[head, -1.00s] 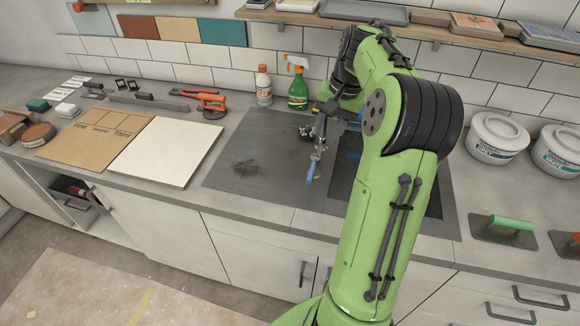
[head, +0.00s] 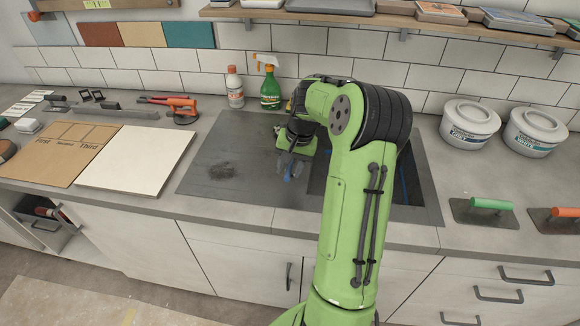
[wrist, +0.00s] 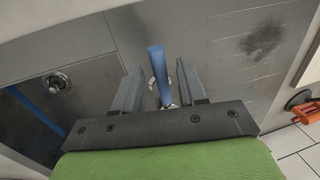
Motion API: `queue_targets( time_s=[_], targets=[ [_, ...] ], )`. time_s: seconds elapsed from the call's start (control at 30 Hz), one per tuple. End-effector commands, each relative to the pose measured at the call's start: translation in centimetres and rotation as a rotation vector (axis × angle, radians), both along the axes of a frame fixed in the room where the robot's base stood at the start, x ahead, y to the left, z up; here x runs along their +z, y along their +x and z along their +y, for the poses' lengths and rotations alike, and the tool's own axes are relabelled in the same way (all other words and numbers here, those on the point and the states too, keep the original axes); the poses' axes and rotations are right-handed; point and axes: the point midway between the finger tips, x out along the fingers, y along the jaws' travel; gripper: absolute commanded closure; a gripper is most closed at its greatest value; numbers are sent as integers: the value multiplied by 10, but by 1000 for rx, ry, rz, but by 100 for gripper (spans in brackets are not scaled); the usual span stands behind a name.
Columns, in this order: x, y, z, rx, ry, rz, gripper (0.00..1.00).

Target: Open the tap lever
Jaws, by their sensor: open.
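The tap lever (wrist: 157,62) is a blue bar in the wrist view. It stands in the gap between the two grey fingers of my gripper (wrist: 158,82). I see space on both sides of it, more clearly on the right. Silver tap metal (wrist: 170,98) shows at its lower end, partly hidden by the gripper's dark crossbar. In the head view my gripper (head: 290,168) points down over the grey sink unit (head: 235,178). Some blue shows around its fingers there, and my arm hides most of the tap.
The dark sink basin (wrist: 22,122) with its round drain (wrist: 57,82) lies left in the wrist view. A green spray bottle (head: 270,88) and a white bottle (head: 235,88) stand behind the drainboard. A pale board (head: 135,160) lies left. White buckets (head: 468,122) stand right.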

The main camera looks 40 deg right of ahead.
Motion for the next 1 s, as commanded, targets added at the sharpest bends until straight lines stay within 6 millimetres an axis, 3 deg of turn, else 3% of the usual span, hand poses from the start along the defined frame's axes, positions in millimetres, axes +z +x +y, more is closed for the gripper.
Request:
queue_targets(
  time_s=[0.03,0.3,0.77,1.0],
  targets=[
    [0,0,0,0,0,0,59],
    [1,0,0,0,0,0,100],
    [1,1,1,-13,0,0,100],
    [1,6,5,-105,-1,-1,100]
  ],
)
